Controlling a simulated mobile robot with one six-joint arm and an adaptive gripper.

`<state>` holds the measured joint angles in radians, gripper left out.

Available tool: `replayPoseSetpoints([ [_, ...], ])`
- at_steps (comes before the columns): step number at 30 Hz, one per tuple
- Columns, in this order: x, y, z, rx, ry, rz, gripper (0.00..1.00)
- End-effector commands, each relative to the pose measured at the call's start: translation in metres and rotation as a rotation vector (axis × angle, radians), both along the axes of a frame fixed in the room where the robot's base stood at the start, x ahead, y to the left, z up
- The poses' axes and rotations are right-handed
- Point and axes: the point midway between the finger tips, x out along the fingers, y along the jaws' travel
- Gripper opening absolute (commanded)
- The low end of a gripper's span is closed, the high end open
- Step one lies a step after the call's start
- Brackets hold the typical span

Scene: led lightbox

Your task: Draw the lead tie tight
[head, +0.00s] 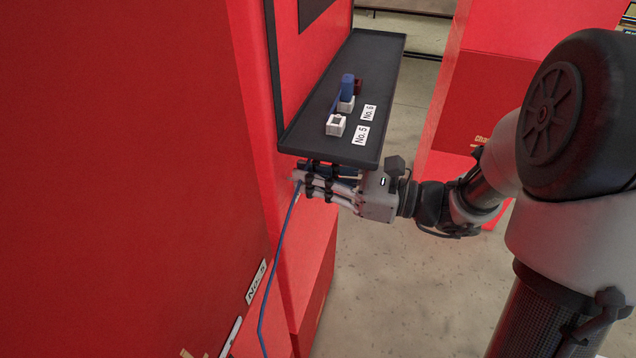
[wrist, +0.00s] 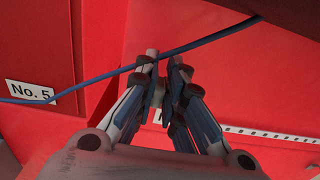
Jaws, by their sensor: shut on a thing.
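The lead is a thin blue cable (wrist: 95,77). In the head view the lead (head: 281,240) hangs from beside my fingertips down along the red cabinet. My gripper (head: 301,182) is just under the black shelf, its fingers toward the red wall. In the wrist view my gripper (wrist: 164,72) has its fingertips close together, with the lead crossing at the tips and running on up to the right. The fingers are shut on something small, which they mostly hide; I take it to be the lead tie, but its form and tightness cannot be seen.
The black shelf (head: 370,100) is right above my gripper. It carries white square blocks (head: 336,125), a blue piece (head: 347,87) and "No. 5" and "No. 6" labels. Red cabinet walls (head: 130,170) stand at left. Open floor (head: 400,280) lies below the arm.

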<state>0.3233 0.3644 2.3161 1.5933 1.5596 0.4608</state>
Motion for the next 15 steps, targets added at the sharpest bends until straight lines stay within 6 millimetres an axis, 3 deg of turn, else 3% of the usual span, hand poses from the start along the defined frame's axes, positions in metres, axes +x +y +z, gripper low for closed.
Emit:
replayPoseSetpoints([
  [15, -0.0023, -0.0074, -0.0001, -0.001, 0.001, -0.001, 0.0],
])
